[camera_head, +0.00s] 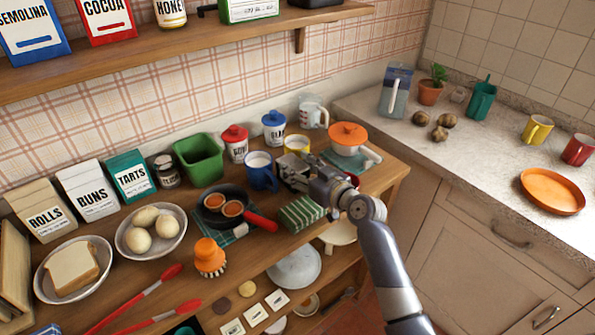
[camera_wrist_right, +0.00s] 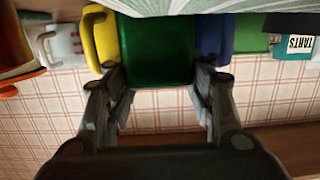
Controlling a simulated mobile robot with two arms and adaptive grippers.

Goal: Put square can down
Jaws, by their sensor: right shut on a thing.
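The square can (camera_wrist_right: 155,50) shows as a dark green block between the two fingers of my right gripper (camera_wrist_right: 158,80) in the right wrist view, which is upside down. The gripper is shut on it. In the head view my right gripper (camera_head: 297,174) is over the right part of the wooden counter (camera_head: 262,248), in front of the blue mug (camera_head: 261,172) and the yellow mug (camera_head: 297,144). There the gripper's parts mostly hide the can. I cannot tell whether its base touches the counter. My left gripper is not in view.
A green striped item (camera_head: 302,213) lies at the counter's front edge just below my right gripper. A pan (camera_head: 222,203) with a red handle is to its left. The pale stone worktop (camera_head: 470,165) has free room.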

